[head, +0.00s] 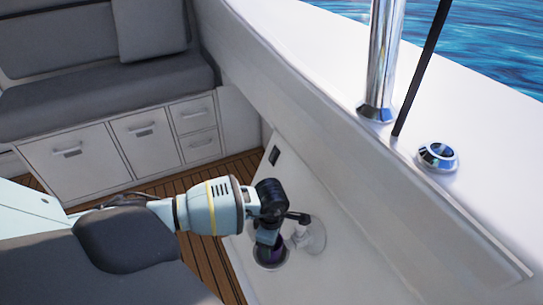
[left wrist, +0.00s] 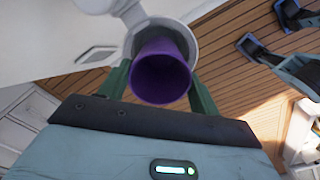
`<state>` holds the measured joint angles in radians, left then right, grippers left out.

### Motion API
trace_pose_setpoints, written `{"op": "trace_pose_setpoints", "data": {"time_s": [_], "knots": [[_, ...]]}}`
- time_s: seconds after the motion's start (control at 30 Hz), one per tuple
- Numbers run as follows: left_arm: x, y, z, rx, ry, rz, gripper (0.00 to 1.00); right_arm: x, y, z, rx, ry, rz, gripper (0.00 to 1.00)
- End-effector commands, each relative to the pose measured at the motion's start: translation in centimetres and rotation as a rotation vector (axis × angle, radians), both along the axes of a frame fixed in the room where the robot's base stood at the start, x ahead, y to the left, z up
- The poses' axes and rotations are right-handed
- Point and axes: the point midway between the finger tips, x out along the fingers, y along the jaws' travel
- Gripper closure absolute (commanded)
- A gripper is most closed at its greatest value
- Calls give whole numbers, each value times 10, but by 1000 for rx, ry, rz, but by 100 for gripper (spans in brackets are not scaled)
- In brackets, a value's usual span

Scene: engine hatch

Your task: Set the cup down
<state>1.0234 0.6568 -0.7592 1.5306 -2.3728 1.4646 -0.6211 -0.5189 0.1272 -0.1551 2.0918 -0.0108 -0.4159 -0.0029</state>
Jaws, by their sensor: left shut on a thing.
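The purple cup (left wrist: 162,78) is held between the green fingers of my left gripper (left wrist: 160,88), its open mouth facing the left wrist camera. In the head view the cup (head: 268,253) shows as a small dark purple patch below the dark gripper (head: 268,235). A white round holder ring (left wrist: 133,45) lies behind the cup in the left wrist view. In the head view the cup overlaps the nearer ring (head: 285,262). I cannot tell whether its base rests in the ring or hangs just above it.
A second clear-white ring (head: 318,238) sits beside the first, close to the gripper. The white boat side wall (head: 360,190) rises to the right. Wooden decking (head: 205,262) and white drawers (head: 145,138) lie to the left.

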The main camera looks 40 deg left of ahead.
Motion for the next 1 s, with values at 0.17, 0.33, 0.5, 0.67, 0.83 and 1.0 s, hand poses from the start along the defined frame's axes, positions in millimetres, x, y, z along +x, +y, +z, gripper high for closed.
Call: {"op": "trace_pose_setpoints", "data": {"time_s": [0.17, 0.33, 0.5, 0.67, 0.83, 1.0], "knots": [[0, 0, -7, 1, 1, 0, 72, 0, 0, -1, -1, 0, -1, 17], [-1, -1, -30, -1, 3, 1, 72, 1, 0, -6, -1, 2, 0, 17], [0, 0, -38, 0, -1, -2, 72, 4, 0, -7, -2, -3, 0, 17], [0, 0, -37, 0, -1, -2, 72, 6, 0, -6, -2, -10, -1, 17], [0, 0, -41, 1, 0, -1, 72, 6, 0, -9, -2, -8, 0, 17], [0, 0, -40, 1, 0, -1, 28, 6, 0, -8, -2, -8, 0, 17]]}}
